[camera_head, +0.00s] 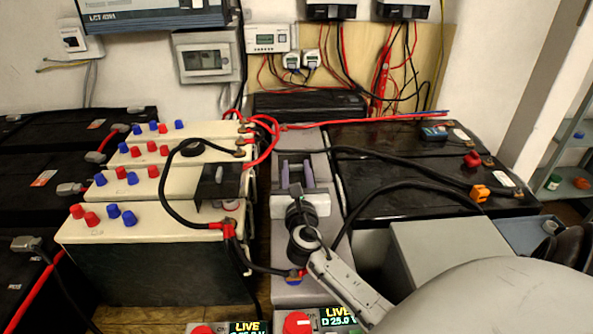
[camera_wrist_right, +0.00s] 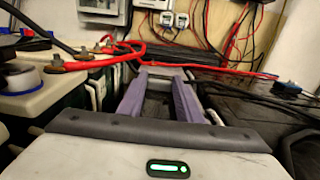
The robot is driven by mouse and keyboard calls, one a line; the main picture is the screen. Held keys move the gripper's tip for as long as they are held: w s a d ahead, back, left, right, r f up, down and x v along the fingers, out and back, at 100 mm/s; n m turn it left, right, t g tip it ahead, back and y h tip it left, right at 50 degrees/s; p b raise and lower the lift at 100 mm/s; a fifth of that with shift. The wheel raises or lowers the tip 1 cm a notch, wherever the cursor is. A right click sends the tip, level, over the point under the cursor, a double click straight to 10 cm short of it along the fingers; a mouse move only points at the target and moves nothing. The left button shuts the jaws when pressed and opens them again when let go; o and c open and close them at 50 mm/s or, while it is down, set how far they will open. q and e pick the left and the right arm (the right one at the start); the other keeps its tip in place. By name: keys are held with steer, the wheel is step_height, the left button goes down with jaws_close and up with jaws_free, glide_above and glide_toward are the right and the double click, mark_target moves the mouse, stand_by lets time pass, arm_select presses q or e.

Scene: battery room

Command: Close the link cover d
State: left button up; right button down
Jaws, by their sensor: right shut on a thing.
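My right gripper (camera_head: 295,172) reaches forward over a long grey duct (camera_head: 299,141) that runs between the battery rows. Its two purple fingers (camera_wrist_right: 160,98) stand apart, with their tips at a grey edge (camera_wrist_right: 164,71) in the right wrist view. This grey piece looks like link cover d, but I see no label on it. The fingers are shut on it. The white gripper body hides part of the duct in both views, so I cannot tell how far the cover stands open. My left gripper is not in view.
Cream batteries (camera_head: 140,211) with red and blue caps stand on the left. Black batteries (camera_head: 400,150) stand on the right. Black cables (camera_head: 400,186) and a red cable (camera_head: 350,121) cross near the duct. Two red-knobbed units with LIVE displays (camera_head: 338,316) lie at the front.

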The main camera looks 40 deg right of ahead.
steer(key=shift+x, duration=0.9)
steer(key=shift+r, duration=0.15)
steer(key=c, duration=1.3)
jaws_free()
steer(key=shift+o, duration=0.2)
steer(key=p+v, duration=0.1)
steer(key=v, duration=0.9)
steer(key=shift+s, duration=0.1)
